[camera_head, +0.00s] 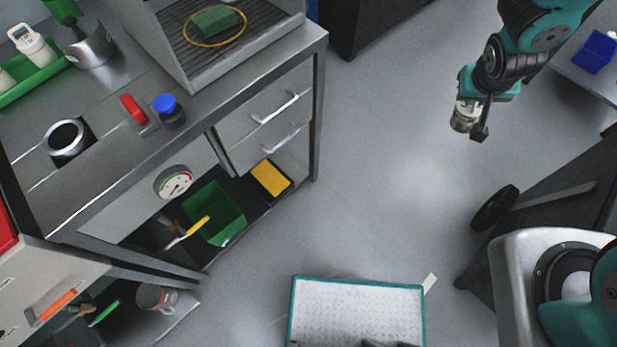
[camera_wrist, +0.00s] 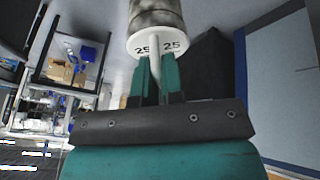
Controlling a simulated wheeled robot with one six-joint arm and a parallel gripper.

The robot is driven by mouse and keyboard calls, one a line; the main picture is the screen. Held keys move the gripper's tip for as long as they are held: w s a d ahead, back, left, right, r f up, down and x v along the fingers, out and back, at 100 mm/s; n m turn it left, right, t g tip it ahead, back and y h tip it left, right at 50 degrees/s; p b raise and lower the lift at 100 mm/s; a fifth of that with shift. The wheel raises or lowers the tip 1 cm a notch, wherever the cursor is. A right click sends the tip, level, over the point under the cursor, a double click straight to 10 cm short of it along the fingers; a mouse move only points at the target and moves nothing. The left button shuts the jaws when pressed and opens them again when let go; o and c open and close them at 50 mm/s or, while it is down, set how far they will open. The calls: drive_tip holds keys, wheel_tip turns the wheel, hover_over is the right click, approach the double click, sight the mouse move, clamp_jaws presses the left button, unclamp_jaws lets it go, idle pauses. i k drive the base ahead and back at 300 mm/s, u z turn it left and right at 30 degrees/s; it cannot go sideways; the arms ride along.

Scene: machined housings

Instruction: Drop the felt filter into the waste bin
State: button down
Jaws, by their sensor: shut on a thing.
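My gripper (camera_head: 474,122) hangs over open floor at the upper right in the head view. In the wrist view my gripper (camera_wrist: 154,88) is shut on the thin white stem of a mottled grey cylinder, which looks like the felt filter (camera_wrist: 156,14). Its white end face is marked 25. In the head view the felt filter (camera_head: 463,117) is a pale, short cylinder, clear of any surface. No container is plainly labelled as the waste bin. A green open bin (camera_head: 226,222) stands on the lower shelf of the bench at left, with a yellow-handled tool across it.
A teal-edged tray (camera_head: 358,306) is at the bottom. A side table (camera_head: 570,66) is at right. The floor between is clear.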

sight(211, 222)
drive_tip(key=z, duration=0.1)
drive_tip(key=k, duration=1.2)
drive_tip(key=u, duration=1.3)
drive_tip(key=i, duration=1)
drive_tip(key=z, duration=0.05)
